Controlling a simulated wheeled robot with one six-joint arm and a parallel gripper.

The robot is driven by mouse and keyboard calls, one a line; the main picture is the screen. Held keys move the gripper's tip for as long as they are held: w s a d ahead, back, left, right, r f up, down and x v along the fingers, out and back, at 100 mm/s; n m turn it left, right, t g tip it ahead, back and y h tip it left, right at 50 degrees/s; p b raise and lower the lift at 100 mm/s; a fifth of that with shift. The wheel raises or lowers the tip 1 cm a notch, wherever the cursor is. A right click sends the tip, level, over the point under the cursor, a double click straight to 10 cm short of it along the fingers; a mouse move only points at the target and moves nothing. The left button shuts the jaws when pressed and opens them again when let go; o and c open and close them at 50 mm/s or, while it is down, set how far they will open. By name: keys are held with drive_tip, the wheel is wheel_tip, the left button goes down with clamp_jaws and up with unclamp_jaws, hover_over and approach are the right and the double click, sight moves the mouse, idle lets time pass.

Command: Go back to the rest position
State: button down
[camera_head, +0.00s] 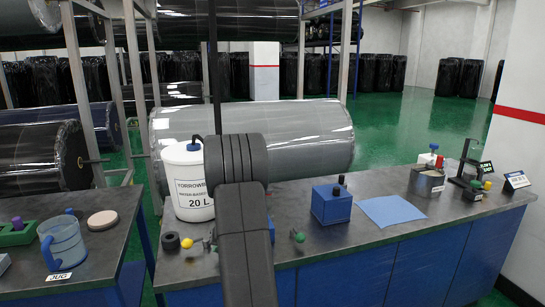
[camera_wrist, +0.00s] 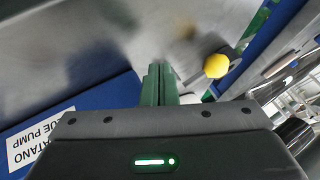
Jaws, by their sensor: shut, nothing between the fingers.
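My gripper shows in the wrist view with its two green fingers (camera_wrist: 158,84) together and nothing between them. They are over a blurred grey surface, beside a blue box (camera_wrist: 95,105) with a white "GLUE PUMP" label. A yellow ball-shaped thing (camera_wrist: 216,66) lies to the right of the fingers and apart from them. In the head view my dark arm rises in front of the workbench (camera_head: 290,245) and hides part of it. I cannot make out the gripper clearly there.
On the bench stand a white 20 L bucket (camera_head: 188,180), a blue box (camera_head: 331,204), a blue sheet (camera_head: 392,210) and a grey container (camera_head: 426,182). A blue jug (camera_head: 63,243) stands on the left table. A grey wrapped roll (camera_head: 290,135) lies behind.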

drive_tip(key=d, duration=0.1)
drive_tip(key=d+b, duration=0.1)
drive_tip(key=d, duration=0.1)
drive_tip(key=shift+w+d+f+b, duration=0.25)
drive_tip(key=shift+w+f+b, duration=0.05)
drive_tip(key=shift+f, duration=0.05)
drive_tip(key=shift+d+r, duration=0.3)
drive_tip(key=shift+d, duration=0.2)
drive_tip(key=shift+s+d+r, duration=0.1)
drive_tip(key=shift+s+r, duration=0.1)
